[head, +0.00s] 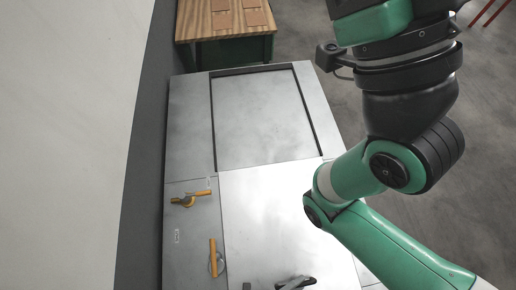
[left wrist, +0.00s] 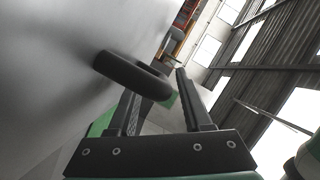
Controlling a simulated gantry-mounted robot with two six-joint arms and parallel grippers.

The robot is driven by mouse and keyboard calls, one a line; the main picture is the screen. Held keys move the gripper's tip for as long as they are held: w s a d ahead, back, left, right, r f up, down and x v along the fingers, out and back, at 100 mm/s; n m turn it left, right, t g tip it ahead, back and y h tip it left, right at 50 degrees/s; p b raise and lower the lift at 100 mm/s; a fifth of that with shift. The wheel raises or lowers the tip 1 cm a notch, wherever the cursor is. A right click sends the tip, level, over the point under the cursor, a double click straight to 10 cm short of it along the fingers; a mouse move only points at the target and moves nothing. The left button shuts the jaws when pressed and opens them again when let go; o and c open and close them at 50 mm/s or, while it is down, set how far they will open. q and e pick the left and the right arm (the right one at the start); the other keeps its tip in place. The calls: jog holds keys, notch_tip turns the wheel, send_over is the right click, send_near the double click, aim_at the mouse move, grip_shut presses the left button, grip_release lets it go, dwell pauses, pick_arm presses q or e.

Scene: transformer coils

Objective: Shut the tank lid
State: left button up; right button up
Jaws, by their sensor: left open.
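A grey metal tank (head: 189,115) shows from above in the head view. A dark-edged rectangular recess (head: 265,115) lies in its far part, and a smooth lighter panel (head: 270,215) lies nearer. I cannot tell from this which part is the lid. A dark handle-like piece (head: 295,283) shows at the bottom edge. In the left wrist view, a black rounded handle (left wrist: 132,74) stands by a smooth grey surface (left wrist: 60,70). My left gripper (left wrist: 156,86) is open, its fingers near the handle; contact is unclear. My right gripper is not seen.
Two yellow-handled fittings (head: 190,198) (head: 213,258) sit on the tank's left side. A broad pale surface (head: 60,140) fills the left of the head view. A wooden-topped table (head: 225,22) stands beyond the tank. My green and black arm covers the right side.

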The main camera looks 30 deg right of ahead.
pick_arm(q)
jog(key=shift+w+a+r, duration=0.1)
jog(key=shift+a+r, duration=0.05)
jog(key=shift+a, duration=0.4)
jog(key=p+v, duration=0.1)
jog(key=v, duration=0.8)
jog(key=shift+a+r, duration=0.1)
jog(key=shift+a, duration=0.6)
jog(key=shift+s, duration=0.2)
